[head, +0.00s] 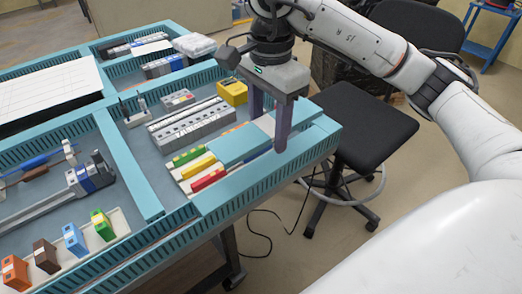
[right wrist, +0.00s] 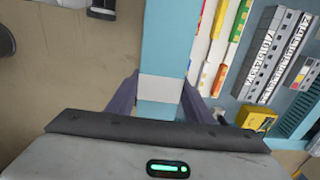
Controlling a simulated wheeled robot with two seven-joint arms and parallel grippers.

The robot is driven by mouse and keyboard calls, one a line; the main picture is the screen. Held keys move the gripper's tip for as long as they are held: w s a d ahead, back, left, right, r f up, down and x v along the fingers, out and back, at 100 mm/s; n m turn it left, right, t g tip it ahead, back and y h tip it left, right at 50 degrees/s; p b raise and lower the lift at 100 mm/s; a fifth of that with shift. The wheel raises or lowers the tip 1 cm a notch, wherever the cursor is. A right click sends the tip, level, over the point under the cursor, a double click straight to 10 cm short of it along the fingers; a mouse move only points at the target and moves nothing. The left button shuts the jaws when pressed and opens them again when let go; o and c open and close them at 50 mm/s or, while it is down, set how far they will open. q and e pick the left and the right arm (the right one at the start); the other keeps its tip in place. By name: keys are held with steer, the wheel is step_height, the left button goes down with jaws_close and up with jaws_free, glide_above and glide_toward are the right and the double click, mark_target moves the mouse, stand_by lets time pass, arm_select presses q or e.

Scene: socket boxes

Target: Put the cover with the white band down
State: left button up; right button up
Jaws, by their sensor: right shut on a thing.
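The cover (head: 238,146) is a long, flat light-blue piece with a white band (head: 266,123) across it. My right gripper (head: 268,131) points down with its fingers on either side of the cover at the band, shut on it. In the right wrist view the cover (right wrist: 163,40) runs up between the fingers and the white band (right wrist: 160,88) lies between the fingertips. The cover is over the right part of the white tray with coloured strips, near the table's right edge; I cannot tell whether it touches what is below. My left gripper is not in view.
Green (head: 188,157), yellow (head: 198,166) and red (head: 208,180) strips lie beside the cover. A grey socket block (head: 190,126) and a yellow box (head: 232,92) stand behind. Slotted blue rails (head: 265,178) edge the table. A black stool (head: 362,123) stands to the right.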

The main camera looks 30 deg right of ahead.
mark_target(268, 163)
steer(key=f, duration=0.3)
steer(key=shift+s+f, duration=0.2)
steer(key=shift+f, duration=1.1)
step_height(268, 163, down, 3)
steer(key=shift+r, duration=0.1)
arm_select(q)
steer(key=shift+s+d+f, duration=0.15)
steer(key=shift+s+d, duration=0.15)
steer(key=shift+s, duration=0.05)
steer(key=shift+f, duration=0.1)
arm_select(e)
steer(key=shift+f+b, duration=0.65)
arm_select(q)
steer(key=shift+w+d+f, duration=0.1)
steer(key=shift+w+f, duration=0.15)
arm_select(e)
steer(key=o, duration=1.6)
steer(key=shift+c, duration=0.2)
